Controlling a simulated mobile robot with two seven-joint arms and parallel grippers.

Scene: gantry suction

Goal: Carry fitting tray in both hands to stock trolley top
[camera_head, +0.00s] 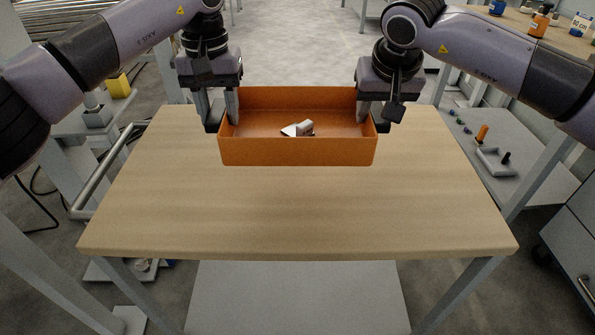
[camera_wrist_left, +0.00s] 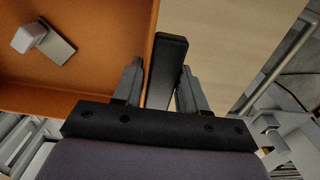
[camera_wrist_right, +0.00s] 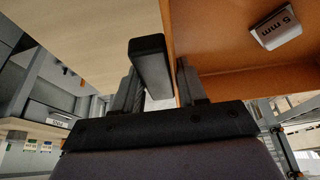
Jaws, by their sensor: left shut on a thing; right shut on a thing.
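The orange fitting tray (camera_head: 298,152) is upright over the far middle of the wooden trolley top (camera_head: 300,215); I cannot tell whether it rests on it or hovers just above. A small grey and white fitting (camera_head: 303,128) lies in it; the right wrist view shows it labelled "5 mm" (camera_wrist_right: 277,28). My left gripper (camera_head: 221,112) is shut on the tray's left end, its fingers around a dark handle (camera_wrist_left: 166,60). My right gripper (camera_head: 376,110) is shut on the right end, around a matching dark handle (camera_wrist_right: 150,65).
A metal bar (camera_head: 105,170) runs along the wooden top's left side. A grey lower surface (camera_head: 520,160) with small parts stands at right, and a wooden bench (camera_head: 560,35) with bottles behind it. The near part of the wooden top is bare.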

